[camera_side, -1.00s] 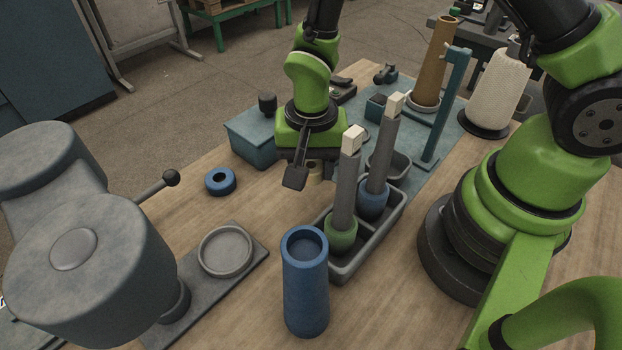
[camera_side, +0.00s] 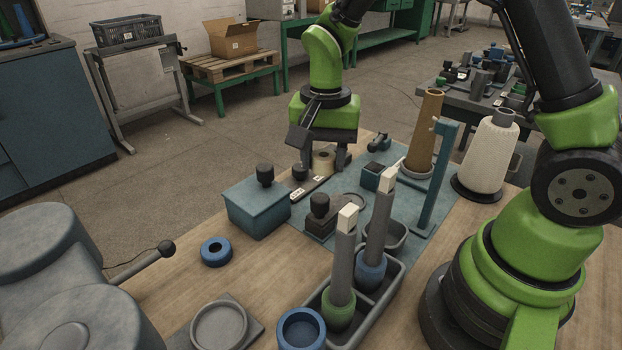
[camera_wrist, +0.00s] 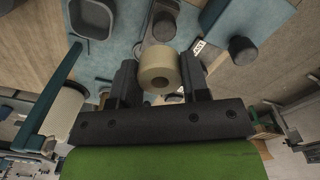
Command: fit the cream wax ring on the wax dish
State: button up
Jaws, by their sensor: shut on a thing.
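My gripper (camera_side: 322,157) is shut on the cream wax ring (camera_side: 323,160), a short thick ring with a central hole. The wrist view shows the ring (camera_wrist: 159,71) between the two dark fingers, its hole facing the camera. It appears held above the far part of the table. A shallow round grey dish (camera_side: 219,307) sits on a grey plate at the front left, well apart from the ring, and looks empty. I cannot tell for sure that it is the wax dish.
A blue lidded box (camera_side: 257,208), a dark-knobbed block (camera_side: 320,217) and a blue ring (camera_side: 215,251) stand nearby. A grey tray (camera_side: 393,287) holds two upright posts. A blue stand (camera_side: 436,180), brown cone (camera_side: 424,130) and white cone (camera_side: 489,157) stand right. Bare wood surrounds the blue ring.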

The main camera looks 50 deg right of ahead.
jog(key=d+m, duration=0.2)
jog(key=d, duration=0.9)
send_near(352, 192)
jog(key=shift+s+a+f, duration=0.4)
jog(key=shift+a+f, duration=0.05)
jog(key=shift+a, duration=0.15)
jog(key=shift+s+a+f, duration=0.4)
jog(key=shift+a, duration=0.2)
jog(key=shift+f, duration=2.15)
jog(key=shift+f, duration=0.8)
jog(key=o, duration=1.4)
jog(key=shift+o, duration=0.2)
jog(key=shift+r, duration=0.1)
notch_tip(352, 192, up, 8)
